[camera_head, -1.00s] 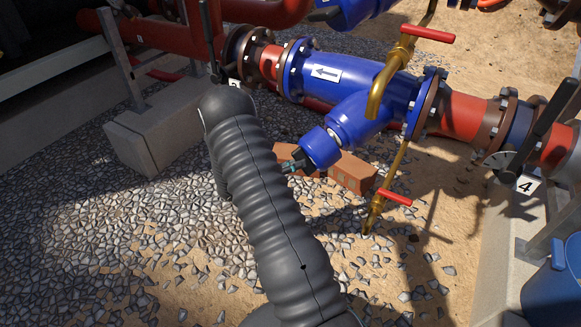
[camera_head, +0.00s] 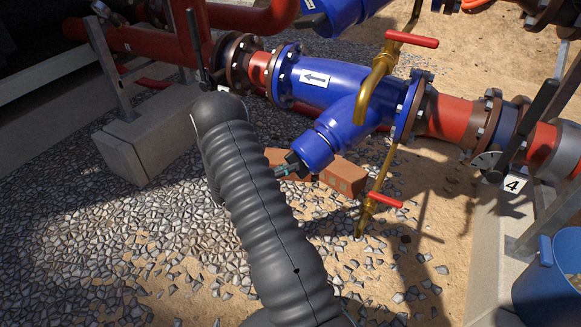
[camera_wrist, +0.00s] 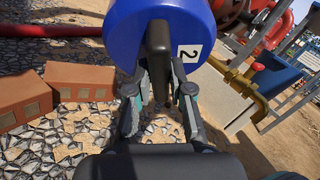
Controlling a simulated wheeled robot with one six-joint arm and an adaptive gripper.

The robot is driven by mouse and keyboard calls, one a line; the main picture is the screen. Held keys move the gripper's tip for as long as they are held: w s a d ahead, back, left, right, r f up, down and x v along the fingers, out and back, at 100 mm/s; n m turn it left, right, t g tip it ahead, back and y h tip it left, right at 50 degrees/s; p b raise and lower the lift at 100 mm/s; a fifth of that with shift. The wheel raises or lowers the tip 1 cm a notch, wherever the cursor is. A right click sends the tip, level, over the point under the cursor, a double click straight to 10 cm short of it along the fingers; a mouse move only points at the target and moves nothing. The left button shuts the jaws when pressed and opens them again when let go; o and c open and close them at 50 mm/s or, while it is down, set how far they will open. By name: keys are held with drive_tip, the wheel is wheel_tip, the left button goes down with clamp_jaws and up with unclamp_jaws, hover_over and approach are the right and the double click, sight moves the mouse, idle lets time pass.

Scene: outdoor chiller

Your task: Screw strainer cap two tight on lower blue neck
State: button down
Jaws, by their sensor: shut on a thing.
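The blue strainer cap, marked 2 (camera_wrist: 188,52), fills the top of the wrist view, with a dark bar handle (camera_wrist: 158,50) across its face. My gripper (camera_wrist: 160,92) is shut on that handle, one finger on each side. In the head view the cap (camera_head: 313,150) sits at the end of the lower blue neck (camera_head: 342,122), which slants down and left from the blue strainer body. My gripper (camera_head: 287,168) meets the cap from the lower left. The cap looks in line with the neck; the thread between them is hidden.
Bricks (camera_head: 342,176) lie on the gravel below the cap. A brass pipe with a red-handled valve (camera_head: 385,199) hangs right of the neck. A blue bucket (camera_head: 548,285) stands at lower right. Open gravel and sand lie in front.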

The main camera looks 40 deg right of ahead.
drive_tip(key=shift+d+r+p, duration=0.2)
drive_tip(key=shift+d+r, duration=0.05)
drive_tip(key=shift+d, duration=0.3)
drive_tip(key=shift+d+r+p, duration=0.2)
drive_tip(key=shift+d+r, duration=0.05)
drive_tip(key=shift+d, duration=0.3)
drive_tip(key=shift+s, duration=0.1)
idle(0.4)
drive_tip(key=shift+s+f+m+t+b, duration=0.15)
drive_tip(key=shift+m+t+b, duration=0.85)
drive_tip(key=shift+m+b, duration=0.15)
drive_tip(key=m+t+b, duration=0.1)
drive_tip(key=t+b, duration=0.1)
drive_tip(key=shift+s+f+m+b, duration=0.15)
drive_tip(key=shift+m+b, duration=0.2)
drive_tip(key=shift+b, duration=0.05)
drive_tip(key=shift+m+b, duration=0.3)
drive_tip(key=shift+b, duration=0.15)
drive_tip(key=shift+r+t, duration=0.3)
drive_tip(key=shift+r, duration=0.1)
